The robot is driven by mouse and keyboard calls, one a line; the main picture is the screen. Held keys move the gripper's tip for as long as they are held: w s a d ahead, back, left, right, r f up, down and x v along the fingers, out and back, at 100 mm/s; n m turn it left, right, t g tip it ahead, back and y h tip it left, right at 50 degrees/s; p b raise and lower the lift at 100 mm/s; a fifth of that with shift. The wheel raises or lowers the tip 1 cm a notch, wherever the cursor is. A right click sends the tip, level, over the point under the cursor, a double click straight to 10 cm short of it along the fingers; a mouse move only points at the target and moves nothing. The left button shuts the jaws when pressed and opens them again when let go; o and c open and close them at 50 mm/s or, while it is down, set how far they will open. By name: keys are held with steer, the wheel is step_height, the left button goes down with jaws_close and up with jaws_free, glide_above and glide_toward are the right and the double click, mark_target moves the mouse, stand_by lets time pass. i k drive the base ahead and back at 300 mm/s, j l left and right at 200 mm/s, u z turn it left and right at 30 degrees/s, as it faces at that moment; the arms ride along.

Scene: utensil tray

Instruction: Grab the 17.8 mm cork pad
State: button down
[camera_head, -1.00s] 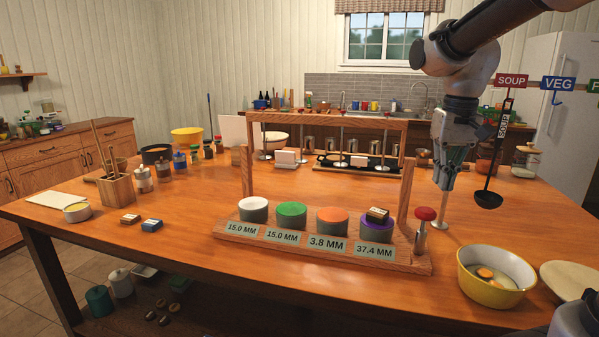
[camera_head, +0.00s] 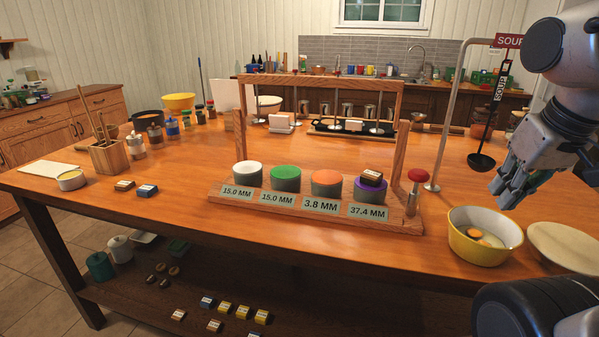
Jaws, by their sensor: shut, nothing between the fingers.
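I see no readable 17.8 mm marking, so I cannot tell which piece is the 17.8 mm cork pad. A dark-sided pad (camera_head: 372,178) sits on the purple-topped cylinder (camera_head: 369,191) in the wooden stand. More small pads lie on the lower shelf, including a yellow-sided one (camera_head: 262,317). My gripper (camera_head: 506,194) is shut and empty, in the air at the right, above the yellow bowl and apart from the pads.
The wooden stand (camera_head: 250,200) holds white-, green- and orange-topped cylinders, with labels 15.0, 15.0, 3.8 and 37.4 MM. A red-knobbed post (camera_head: 417,176), yellow bowl (camera_head: 485,252) and hanging black ladle (camera_head: 481,161) are at right. The table edge overhangs the lower shelf (camera_head: 190,296).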

mark_target(125, 185)
steer(key=i+j, duration=0.1)
steer(key=j, duration=0.4)
steer(key=i+j, duration=0.15)
steer(key=j, duration=0.35)
steer(key=i+j, duration=0.1)
steer(key=j, duration=0.35)
steer(key=i+j+z, duration=0.1)
steer(key=j, duration=0.4)
steer(key=i+j, duration=0.15)
steer(key=j, duration=0.35)
